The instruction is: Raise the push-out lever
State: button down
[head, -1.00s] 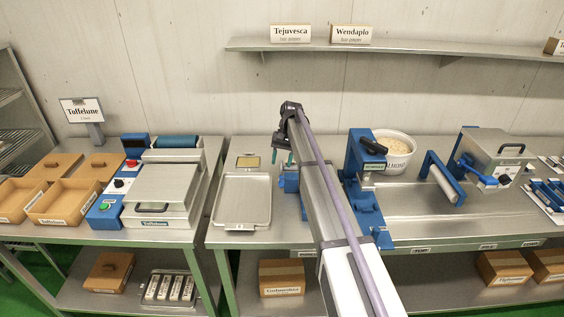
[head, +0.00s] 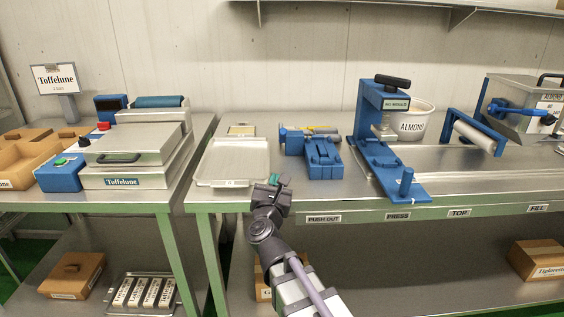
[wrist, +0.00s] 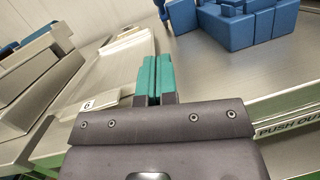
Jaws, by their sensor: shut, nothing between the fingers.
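The blue push-out fixture (head: 322,160) stands on the right table, behind the "PUSH OUT" label (head: 324,218). A grey bar with a yellow end (head: 308,131) lies along its back. I cannot tell for sure which part is the lever. In the wrist view the blue fixture (wrist: 240,28) is at the upper right, partly cut off. My gripper (head: 277,180) is at the table's front edge, left of and in front of the fixture and apart from it. Its green fingers (wrist: 157,78) are together, with nothing between them.
A metal tray (head: 232,178) lies left of the fixture, close to my gripper. The blue press (head: 384,120) stands to the right, with an almond tub (head: 412,124) behind it. A grey and blue machine (head: 133,160) is on the left table. Bare tabletop lies in front of the fixture.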

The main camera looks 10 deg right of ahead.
jog(key=p, duration=0.2)
send_near(282, 136)
jog(key=w, duration=0.1)
jog(key=w+f, duration=0.1)
jog(key=w, duration=0.1)
jog(key=w+d+f, duration=0.1)
jog(key=shift+w, duration=0.25)
jog(key=r+p, duration=0.1)
jog(key=w+r+p, duration=0.1)
jog(key=p, duration=0.1)
jog(key=shift+w+d+r, duration=0.2)
jog(key=shift+d+r, duration=0.1)
jog(key=shift+d, duration=0.1)
jog(key=shift+w+d+r+p, duration=0.2)
jog(key=shift+w+r+p, duration=0.1)
